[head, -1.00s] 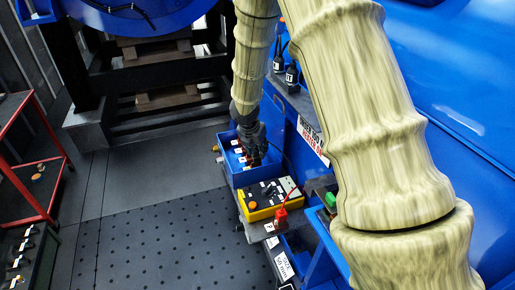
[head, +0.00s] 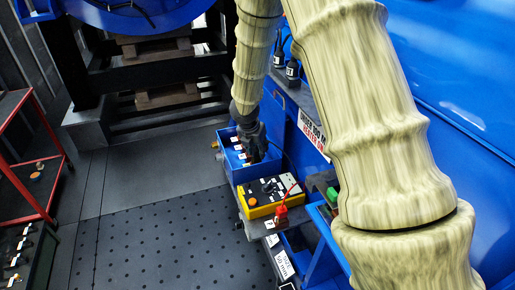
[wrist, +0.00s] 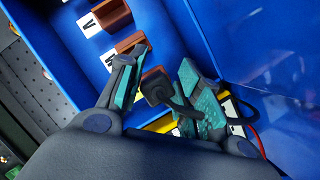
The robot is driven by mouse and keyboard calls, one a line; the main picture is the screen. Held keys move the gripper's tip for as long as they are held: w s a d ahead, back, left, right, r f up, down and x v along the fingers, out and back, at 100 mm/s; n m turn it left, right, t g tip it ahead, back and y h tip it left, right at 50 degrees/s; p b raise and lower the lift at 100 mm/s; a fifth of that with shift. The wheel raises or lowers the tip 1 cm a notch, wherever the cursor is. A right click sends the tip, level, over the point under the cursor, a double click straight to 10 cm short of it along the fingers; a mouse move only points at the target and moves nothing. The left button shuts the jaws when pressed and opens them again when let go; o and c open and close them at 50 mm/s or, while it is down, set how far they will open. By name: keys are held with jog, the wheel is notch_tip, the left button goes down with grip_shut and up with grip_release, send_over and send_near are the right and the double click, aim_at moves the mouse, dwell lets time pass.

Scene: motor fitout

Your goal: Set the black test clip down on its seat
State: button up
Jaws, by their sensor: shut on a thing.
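My gripper (wrist: 160,72) has teal-padded fingers and is shut on the black test clip (wrist: 156,90), a small dark block with a black lead. The gripper points down into a blue open box (wrist: 92,62). Brown blocks (wrist: 130,42) with white letter labels stand in a row in the box, and one lies just beyond my fingertips. I cannot tell whether the clip touches it. In the head view my gripper (head: 252,143) is over the right side of the blue box (head: 240,177); the clip cannot be made out there.
A yellow tester (head: 262,212) stands just in front of the box, with a red clip (head: 282,214) and red lead at its near edge. A blue wall with a warning sign (head: 312,130) is close on the right. Perforated floor (head: 160,245) is clear on the left.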

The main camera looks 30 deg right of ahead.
jog(key=shift+f+b, duration=0.65)
jog(key=o, duration=1.1)
jog(key=shift+r, duration=0.15)
jog(key=v, duration=1.2)
